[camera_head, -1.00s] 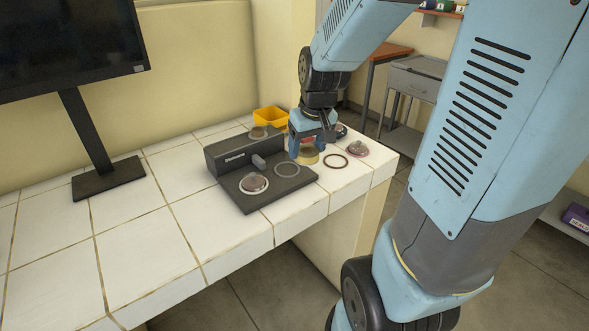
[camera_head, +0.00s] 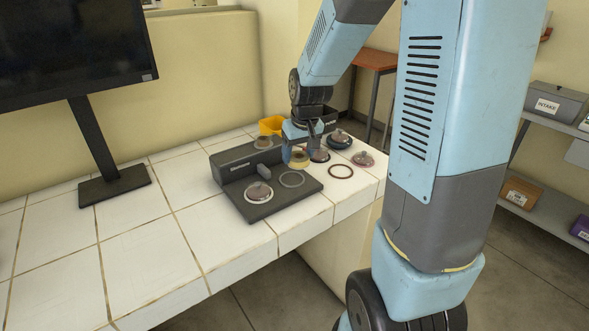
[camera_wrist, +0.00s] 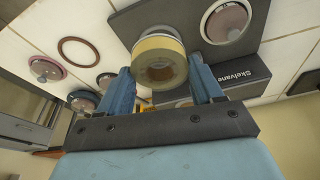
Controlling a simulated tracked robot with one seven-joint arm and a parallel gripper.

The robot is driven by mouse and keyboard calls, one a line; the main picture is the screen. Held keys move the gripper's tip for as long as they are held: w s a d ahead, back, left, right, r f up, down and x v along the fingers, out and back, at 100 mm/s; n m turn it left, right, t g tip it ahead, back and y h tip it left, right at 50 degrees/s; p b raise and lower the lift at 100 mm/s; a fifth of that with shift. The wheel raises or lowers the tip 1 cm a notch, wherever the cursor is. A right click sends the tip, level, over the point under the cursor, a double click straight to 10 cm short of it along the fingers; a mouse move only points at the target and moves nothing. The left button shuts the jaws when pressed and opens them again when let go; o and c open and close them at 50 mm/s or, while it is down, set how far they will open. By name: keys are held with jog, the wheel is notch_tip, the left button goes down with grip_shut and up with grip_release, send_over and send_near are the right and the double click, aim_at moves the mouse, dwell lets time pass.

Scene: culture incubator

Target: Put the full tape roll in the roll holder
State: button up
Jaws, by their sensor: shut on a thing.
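My gripper (camera_head: 298,152) is shut on a yellow tape roll (camera_head: 299,160), which also shows between the blue fingers in the wrist view (camera_wrist: 160,62). I hold it near the back right edge of a dark grey device. I cannot tell for sure which thing is the roll holder.
A lidded dish (camera_head: 258,193) sits on the plate. A brown ring (camera_head: 341,171) and several round dishes, one pinkish (camera_head: 363,159), lie to the right near the table's end. A yellow bin (camera_head: 271,125) stands behind. A monitor (camera_head: 75,50) stands left; the front left tiles are clear.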

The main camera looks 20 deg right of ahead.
aim_at(296, 152)
jog(key=w+f, duration=0.2)
jog(key=f, duration=0.1)
jog(key=w+f, duration=0.3)
jog(key=shift+w+a+f, duration=0.15)
jog(key=shift+w+a, duration=0.05)
jog(key=shift+w, duration=0.05)
jog(key=shift+f, duration=1.45)
jog(key=shift+f, duration=0.1)
jog(key=o, duration=1.1)
jog(key=v, duration=1.2)
jog(key=shift+s, duration=0.1)
jog(key=s+r+t, duration=0.1)
jog(key=s+r, duration=0.4)
jog(key=s, duration=0.3)
jog(key=s+r+m, duration=0.1)
jog(key=s+r, duration=0.4)
jog(key=s, duration=0.3)
jog(key=s+r+t, duration=0.1)
jog(key=s+r, duration=0.4)
jog(key=s, duration=0.4)
jog(key=shift+d+t, duration=0.25)
jog(key=shift+t, duration=0.05)
